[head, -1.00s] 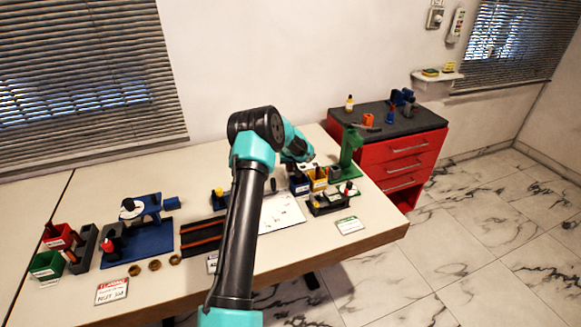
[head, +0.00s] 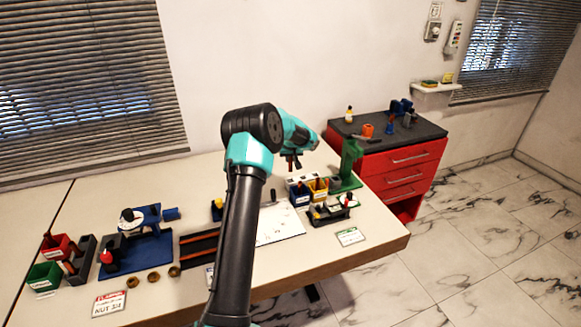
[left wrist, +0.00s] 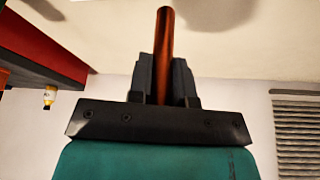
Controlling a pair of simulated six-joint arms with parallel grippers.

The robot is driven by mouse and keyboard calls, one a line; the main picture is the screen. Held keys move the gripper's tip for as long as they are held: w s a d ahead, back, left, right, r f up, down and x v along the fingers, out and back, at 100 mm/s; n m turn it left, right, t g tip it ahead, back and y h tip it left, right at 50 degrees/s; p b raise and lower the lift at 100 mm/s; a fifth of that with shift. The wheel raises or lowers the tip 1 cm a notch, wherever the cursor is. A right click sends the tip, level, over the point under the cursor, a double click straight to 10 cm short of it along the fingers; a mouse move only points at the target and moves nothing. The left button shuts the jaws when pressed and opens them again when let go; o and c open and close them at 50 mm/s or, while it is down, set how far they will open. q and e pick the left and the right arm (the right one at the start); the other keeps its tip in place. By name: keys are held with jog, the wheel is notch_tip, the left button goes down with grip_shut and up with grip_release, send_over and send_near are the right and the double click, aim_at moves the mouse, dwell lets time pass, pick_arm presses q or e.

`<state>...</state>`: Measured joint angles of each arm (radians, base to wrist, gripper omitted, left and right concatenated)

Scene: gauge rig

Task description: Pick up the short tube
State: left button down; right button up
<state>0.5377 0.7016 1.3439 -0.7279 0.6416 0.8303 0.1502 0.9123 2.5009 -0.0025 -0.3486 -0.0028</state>
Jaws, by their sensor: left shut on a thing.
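The short tube (left wrist: 165,45) is copper-brown and shows in the left wrist view, standing out between my gripper's dark fingers. My left gripper (left wrist: 162,88) is shut on it. In the head view my left gripper (head: 293,157) hangs above the right part of the table, behind the small bins, with the tube showing only as a small dark reddish piece (head: 290,164) below the jaws. The tube looks clear of the tabletop. My right gripper is not in view.
A black tray (head: 330,213) lies in front. A white board (head: 280,224) and blue fixture (head: 150,250) are further left. A red drawer cabinet (head: 403,172) stands right.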

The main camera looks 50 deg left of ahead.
pick_arm(q)
jog(key=shift+r, duration=0.55)
jog(key=w+d+m, duration=0.1)
jog(key=d, duration=0.3)
jog(key=w+d+m, duration=0.1)
jog(key=d, duration=0.3)
jog(key=w+d+m, duration=0.1)
jog(key=d, duration=0.4)
jog(key=shift+w+r+t+h, duration=0.35)
jog(key=shift+w+t+h, duration=0.05)
jog(key=s+d+m+h, duration=0.1)
jog(key=s+d+m, duration=0.1)
jog(key=d, duration=1.1)
jog(key=s+d+m+h, duration=0.1)
jog(key=s+d+m, duration=0.2)
jog(key=d, duration=0.9)
jog(key=s+d+m+h, duration=0.2)
jog(key=d+m, duration=0.4)
jog(key=d, duration=0.7)
jog(key=shift+s+d+r+t, duration=0.35)
jog(key=shift+s+t, duration=0.05)
jog(key=shift+s, duration=0.1)
jog(key=shift+a, duration=0.1)
